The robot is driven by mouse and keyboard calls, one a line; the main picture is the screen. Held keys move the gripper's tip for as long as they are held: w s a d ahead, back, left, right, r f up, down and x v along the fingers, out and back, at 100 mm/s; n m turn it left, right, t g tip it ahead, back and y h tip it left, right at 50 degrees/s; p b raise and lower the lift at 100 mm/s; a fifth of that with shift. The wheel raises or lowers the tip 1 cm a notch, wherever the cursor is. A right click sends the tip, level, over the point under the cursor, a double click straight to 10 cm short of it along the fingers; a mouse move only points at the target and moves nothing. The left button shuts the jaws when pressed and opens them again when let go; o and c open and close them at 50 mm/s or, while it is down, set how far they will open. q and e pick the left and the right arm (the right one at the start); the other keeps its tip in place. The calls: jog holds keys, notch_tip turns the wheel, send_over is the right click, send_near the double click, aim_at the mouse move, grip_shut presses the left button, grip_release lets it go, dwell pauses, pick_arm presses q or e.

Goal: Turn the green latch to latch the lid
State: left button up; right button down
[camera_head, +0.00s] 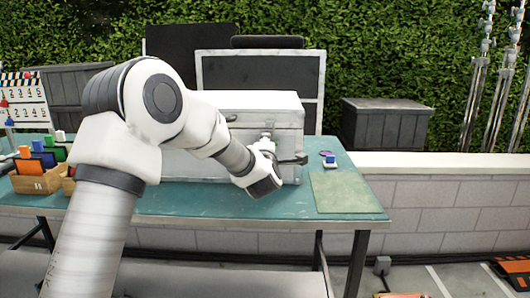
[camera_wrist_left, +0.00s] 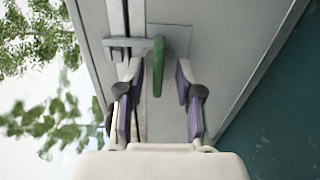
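A grey-white case (camera_head: 250,101) stands on the teal table, and its lid looks closed. My left gripper (camera_head: 292,160) is at the front of the case, near its right end. In the left wrist view, the green latch (camera_wrist_left: 158,66) is a narrow bar lying along the seam on the case front (camera_wrist_left: 215,40). A grey metal bracket (camera_wrist_left: 125,43) crosses the seam beside it. My left gripper's purple-padded fingers (camera_wrist_left: 157,75) are open, one on each side of the latch's lower end, with visible gaps. My right gripper is not in view.
The teal table (camera_head: 250,213) is clear in front of the case. A green mat (camera_head: 345,192) and a small blue-and-white item (camera_head: 330,162) lie to the right. Wooden boxes (camera_head: 38,180) with colored items and a clapperboard (camera_head: 22,100) stand at the left.

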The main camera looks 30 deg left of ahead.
pick_arm(q)
jog(key=v, duration=1)
jog(key=shift+s, duration=0.3)
jog(key=shift+d, duration=0.15)
